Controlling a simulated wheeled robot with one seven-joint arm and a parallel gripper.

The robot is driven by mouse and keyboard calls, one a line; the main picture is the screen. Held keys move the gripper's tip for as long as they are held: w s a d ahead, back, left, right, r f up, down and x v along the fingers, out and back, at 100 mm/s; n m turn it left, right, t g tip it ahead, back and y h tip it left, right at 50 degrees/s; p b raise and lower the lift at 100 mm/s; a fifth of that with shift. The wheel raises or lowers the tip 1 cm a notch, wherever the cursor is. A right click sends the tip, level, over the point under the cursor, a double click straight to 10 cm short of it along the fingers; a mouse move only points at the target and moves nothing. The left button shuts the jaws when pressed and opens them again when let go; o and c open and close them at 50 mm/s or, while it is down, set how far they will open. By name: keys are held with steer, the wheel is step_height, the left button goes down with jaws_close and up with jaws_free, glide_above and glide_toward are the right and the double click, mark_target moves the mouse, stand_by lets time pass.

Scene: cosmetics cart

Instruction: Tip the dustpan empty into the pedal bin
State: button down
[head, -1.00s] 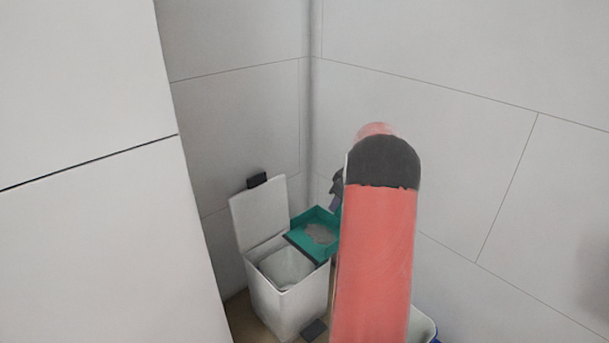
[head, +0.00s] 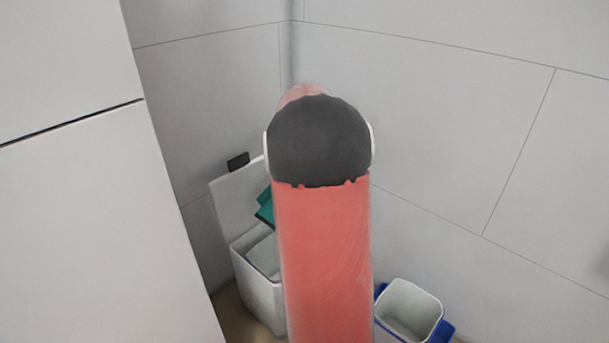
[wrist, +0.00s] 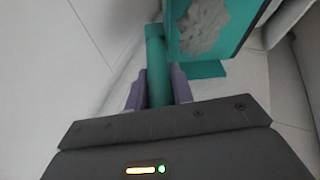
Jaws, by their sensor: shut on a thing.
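The teal dustpan (wrist: 238,22) shows in the wrist view with a grey patch of debris (wrist: 203,27) on its pan. My gripper (wrist: 158,85) is shut on the dustpan's teal handle, with a purple finger on each side. In the head view my red arm covers the gripper and most of the dustpan; only a teal edge (head: 265,206) shows left of the arm. The white pedal bin (head: 257,290) stands in the corner with its lid (head: 236,198) raised. The visible dustpan edge appears over the bin's opening, in front of the lid. My arm hides the bin's right part.
A second open white bin with blue parts (head: 410,309) stands on the floor right of my arm. A white panel (head: 70,200) fills the left side. Tiled walls meet in a corner behind the pedal bin.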

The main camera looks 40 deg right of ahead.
steer(key=s+a+n+t+h+b, duration=0.1)
steer(key=a+h+b, duration=0.1)
steer(key=a+h, duration=0.4)
steer(key=shift+s+a+r+n+t+h, duration=0.3)
steer(key=shift+a+r+h, duration=0.1)
steer(key=shift+a, duration=1.7)
stand_by(0.6)
